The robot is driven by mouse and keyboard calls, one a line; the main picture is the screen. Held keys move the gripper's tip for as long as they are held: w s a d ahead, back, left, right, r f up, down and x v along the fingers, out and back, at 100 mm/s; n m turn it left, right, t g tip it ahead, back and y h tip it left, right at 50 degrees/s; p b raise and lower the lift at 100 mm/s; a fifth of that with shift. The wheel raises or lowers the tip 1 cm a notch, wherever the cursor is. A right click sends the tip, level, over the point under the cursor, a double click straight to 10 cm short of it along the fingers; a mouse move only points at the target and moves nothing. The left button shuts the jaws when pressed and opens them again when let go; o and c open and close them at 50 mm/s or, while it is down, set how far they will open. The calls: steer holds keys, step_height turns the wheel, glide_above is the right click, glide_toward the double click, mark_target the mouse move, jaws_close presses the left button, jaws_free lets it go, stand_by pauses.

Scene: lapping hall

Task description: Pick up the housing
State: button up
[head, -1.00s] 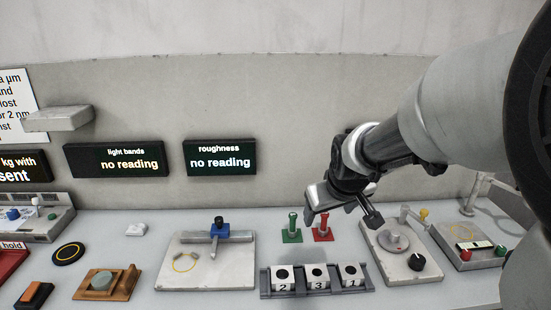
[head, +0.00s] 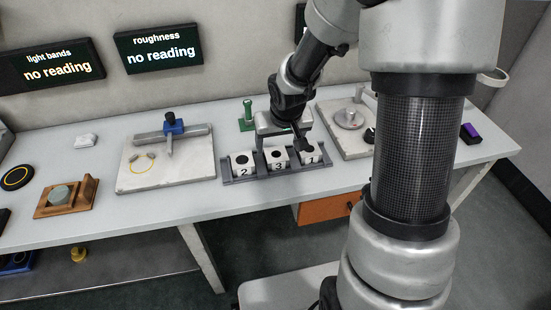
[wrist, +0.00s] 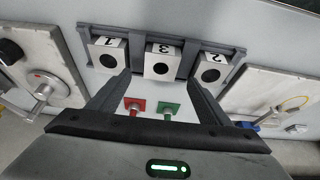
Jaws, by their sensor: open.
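Three white blocks with round dark holes sit in a grey rack (head: 228,181): block 2 (head: 243,171), block 3 (head: 276,166) and block 1 (head: 311,160). No label tells which is the housing. My gripper (head: 284,143) is open and points down over the rack, close behind block 3, in the head view. In the wrist view, my gripper (wrist: 161,80) has its fingers spread wide, with block 3 (wrist: 161,70) roughly centred between them. Block 1 (wrist: 105,62) is to the left and block 2 (wrist: 210,74) to the right. Nothing is held.
A green post (head: 247,115) stands behind the rack; a red post (wrist: 135,105) shows beside it in the wrist view. A stone plate (head: 190,165) with a blue-knobbed fixture is left of the rack. A plate with a disc (head: 349,118) is to the right. Bench front is clear.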

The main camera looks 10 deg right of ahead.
mark_target(277, 151)
steer(key=b+x, duration=0.1)
steer(key=x, duration=0.4)
steer(key=shift+s+f, duration=0.15)
steer(key=shift+f, duration=0.05)
steer(key=c, duration=1.5)
steer(key=shift+r, duration=0.1)
steer(key=shift+c, duration=0.5)
